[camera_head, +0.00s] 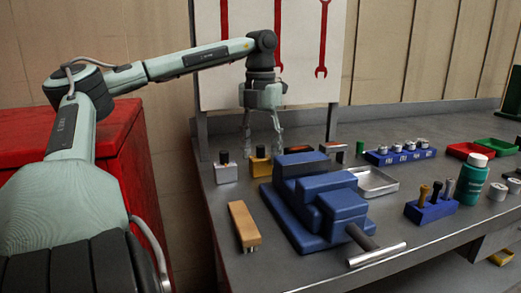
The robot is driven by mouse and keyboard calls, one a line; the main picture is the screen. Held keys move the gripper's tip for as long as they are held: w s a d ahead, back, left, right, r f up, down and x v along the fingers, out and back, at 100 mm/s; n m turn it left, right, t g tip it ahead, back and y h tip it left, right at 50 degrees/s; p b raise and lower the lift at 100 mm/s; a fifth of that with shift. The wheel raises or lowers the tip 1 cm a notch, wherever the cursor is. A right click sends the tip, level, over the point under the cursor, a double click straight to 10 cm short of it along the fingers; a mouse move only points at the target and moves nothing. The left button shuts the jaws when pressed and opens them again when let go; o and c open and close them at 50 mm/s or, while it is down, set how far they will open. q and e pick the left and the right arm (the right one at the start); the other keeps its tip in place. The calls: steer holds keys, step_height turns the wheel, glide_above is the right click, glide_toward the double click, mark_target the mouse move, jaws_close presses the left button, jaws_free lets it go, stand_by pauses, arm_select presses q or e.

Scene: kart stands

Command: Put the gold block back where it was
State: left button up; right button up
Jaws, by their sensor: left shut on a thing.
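The gold block (260,167), with a dark knob on top, is at the back left of the grey bench, behind the blue vise. My left gripper (262,150) points down over it, its two fingers on either side of the block's upper part, shut on it. The block is at or close to the bench top; I cannot tell whether it touches. A similar silver block (226,174) with a dark knob stands just left of it. My right gripper is not in view.
The blue vise (318,212) fills the middle of the bench (410,252), its bar towards the front. A wooden-handled brush (243,222) lies at left. A metal tray (378,184), blue holders (431,210) and a green bottle (471,179) stand to the right. A red cabinet (130,160) is at left.

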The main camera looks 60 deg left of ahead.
arm_select(q)
steer(key=shift+f, duration=0.1)
steer(key=o, duration=1.4)
steer(key=shift+o, duration=0.2)
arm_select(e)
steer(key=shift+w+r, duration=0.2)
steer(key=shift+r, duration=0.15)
arm_select(q)
step_height(320, 180, up, 11)
steer(key=shift+r, duration=0.65)
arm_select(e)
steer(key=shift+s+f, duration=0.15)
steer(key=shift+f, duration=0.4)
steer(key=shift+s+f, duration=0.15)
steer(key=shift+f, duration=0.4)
